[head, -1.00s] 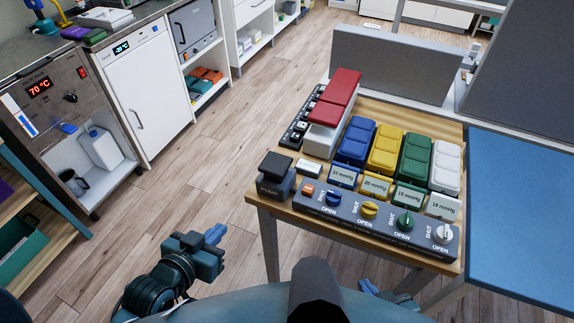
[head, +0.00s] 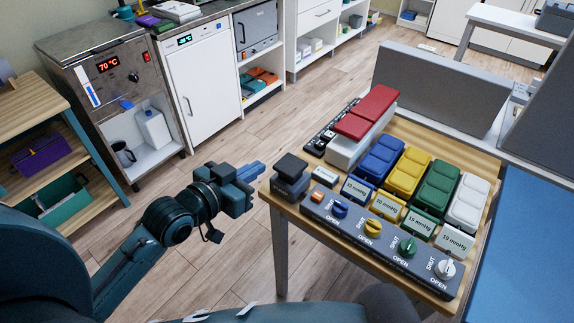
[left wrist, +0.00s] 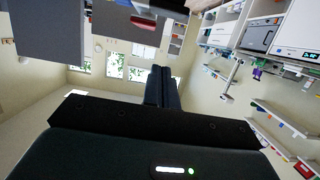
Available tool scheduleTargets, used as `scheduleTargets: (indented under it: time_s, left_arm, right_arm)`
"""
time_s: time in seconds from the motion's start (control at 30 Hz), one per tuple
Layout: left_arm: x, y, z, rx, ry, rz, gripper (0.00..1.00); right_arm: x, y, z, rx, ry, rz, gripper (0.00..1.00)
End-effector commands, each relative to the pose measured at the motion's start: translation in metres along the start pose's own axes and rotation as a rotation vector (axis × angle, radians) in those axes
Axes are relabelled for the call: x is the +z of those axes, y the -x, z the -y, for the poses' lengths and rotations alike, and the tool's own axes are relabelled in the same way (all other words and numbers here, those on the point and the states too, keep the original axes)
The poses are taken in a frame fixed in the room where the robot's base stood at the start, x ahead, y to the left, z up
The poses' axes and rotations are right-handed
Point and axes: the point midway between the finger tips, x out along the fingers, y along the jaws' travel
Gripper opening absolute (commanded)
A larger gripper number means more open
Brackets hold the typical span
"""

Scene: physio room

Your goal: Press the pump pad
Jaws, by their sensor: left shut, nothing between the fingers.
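The pump pad (head: 291,165) is a dark square pad on a dark block at the left corner of the wooden table (head: 342,262). My left gripper (head: 258,169) is shut and empty. Its fingertips are just left of the pump block in the head view, at about the height of the pad; I cannot tell whether they touch it. In the left wrist view the shut fingers (left wrist: 161,86) point away toward the windows, and the pump pad cannot be made out. My right gripper is not in view.
A control panel with blue, yellow, green and white knobs (head: 372,226) runs along the table's front edge. Coloured cuffs (head: 407,170) and a red-topped white box (head: 366,113) stand behind it. A grey divider (head: 440,90) rises at the back. Floor left of the table is clear.

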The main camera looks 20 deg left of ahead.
Motion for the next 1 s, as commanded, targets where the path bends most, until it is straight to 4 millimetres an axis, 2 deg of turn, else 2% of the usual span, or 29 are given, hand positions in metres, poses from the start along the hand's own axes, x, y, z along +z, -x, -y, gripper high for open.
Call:
scheduleTargets:
  time_s: [0.23,0.37,0.8,0.9,1.0]
  left_arm:
    - [0.0,-0.002,0.0,0.0,0.0,0.0,0.0]
    - [-0.001,-0.012,0.001,-0.002,0.0,-0.002,0.0]
    - [-0.002,-0.101,0.0,0.0,0.001,-0.002,0.0]
    - [0.018,-0.105,0.0,0.0,0.0,0.006,0.0]
    - [0.029,-0.107,0.0,0.0,0.001,0.003,0.0]
  right_arm:
    - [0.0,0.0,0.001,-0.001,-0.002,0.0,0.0]
    - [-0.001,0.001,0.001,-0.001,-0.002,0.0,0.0]
    - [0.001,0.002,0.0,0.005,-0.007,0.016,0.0]
    - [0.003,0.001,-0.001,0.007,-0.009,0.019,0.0]
    - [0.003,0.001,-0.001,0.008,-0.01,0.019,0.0]
